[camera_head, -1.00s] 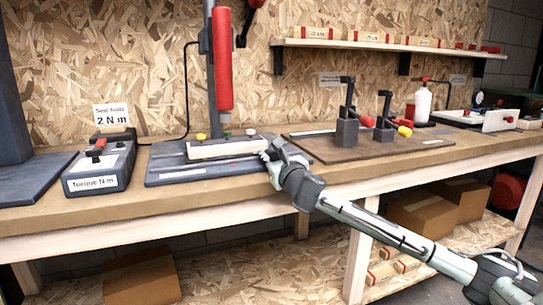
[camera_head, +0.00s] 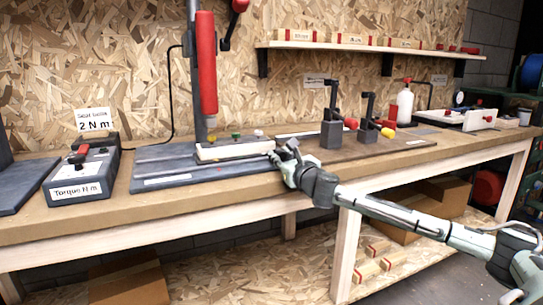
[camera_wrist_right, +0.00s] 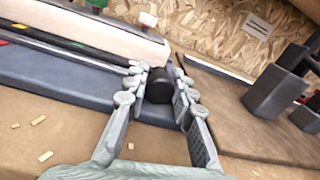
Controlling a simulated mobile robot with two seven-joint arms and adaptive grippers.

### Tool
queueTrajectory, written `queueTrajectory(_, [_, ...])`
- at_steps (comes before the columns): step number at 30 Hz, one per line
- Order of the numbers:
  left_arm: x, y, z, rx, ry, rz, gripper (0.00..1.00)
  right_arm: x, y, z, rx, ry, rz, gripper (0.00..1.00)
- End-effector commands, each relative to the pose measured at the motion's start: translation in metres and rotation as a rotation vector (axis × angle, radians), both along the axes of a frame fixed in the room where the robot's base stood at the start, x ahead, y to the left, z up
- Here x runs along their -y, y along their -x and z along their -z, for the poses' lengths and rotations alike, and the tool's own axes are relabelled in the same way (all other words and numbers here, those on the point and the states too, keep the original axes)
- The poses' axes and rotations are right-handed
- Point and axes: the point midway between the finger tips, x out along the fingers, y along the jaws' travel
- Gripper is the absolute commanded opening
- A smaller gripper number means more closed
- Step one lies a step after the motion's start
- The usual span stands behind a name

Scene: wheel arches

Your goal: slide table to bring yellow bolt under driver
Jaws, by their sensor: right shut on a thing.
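The white sliding table (camera_head: 235,152) lies on a dark base plate (camera_head: 150,172) under the red driver (camera_head: 207,65), which hangs upright on a post. The yellow bolt appears almost directly below the driver's tip. My right gripper (camera_head: 280,157) is at the table's right end. In the right wrist view its fingers (camera_wrist_right: 157,95) are shut on a black knob (camera_wrist_right: 159,86). My left gripper is out of view.
A torque box (camera_head: 82,172) with a "2 N m" sign (camera_head: 94,120) stands left of the base plate. Two dark clamp fixtures (camera_head: 331,133) stand on a brown board to the right.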

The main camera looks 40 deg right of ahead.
Motion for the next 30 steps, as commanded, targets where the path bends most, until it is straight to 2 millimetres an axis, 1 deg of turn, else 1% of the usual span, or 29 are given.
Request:
queueTrajectory(1, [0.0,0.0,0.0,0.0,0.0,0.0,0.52,0.003,0.0,0.001,-0.002,0.001,0.008,0.0])
queueTrajectory(5, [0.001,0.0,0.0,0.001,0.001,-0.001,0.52,0.004,0.0,0.001,-0.002,0.002,0.01,0.0])
queueTrajectory(6, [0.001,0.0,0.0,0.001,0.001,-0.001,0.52,0.004,0.0,0.001,-0.002,0.002,0.011,0.26])
queueTrajectory(11, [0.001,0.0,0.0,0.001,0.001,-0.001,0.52,0.004,0.0,0.001,-0.003,0.001,0.011,0.46])
queueTrajectory(19, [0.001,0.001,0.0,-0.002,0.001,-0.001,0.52,0.002,0.0,0.0,-0.001,0.001,0.007,0.46])
queueTrajectory(22, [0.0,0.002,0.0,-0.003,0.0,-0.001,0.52,0.002,0.004,0.001,-0.003,0.002,0.007,0.46])
queueTrajectory(26, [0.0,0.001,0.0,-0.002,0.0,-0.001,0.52,-0.002,0.016,0.001,-0.005,0.005,0.006,0.46])
queueTrajectory(30, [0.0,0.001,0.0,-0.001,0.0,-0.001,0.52,-0.007,0.036,0.002,-0.007,0.006,0.007,0.46])
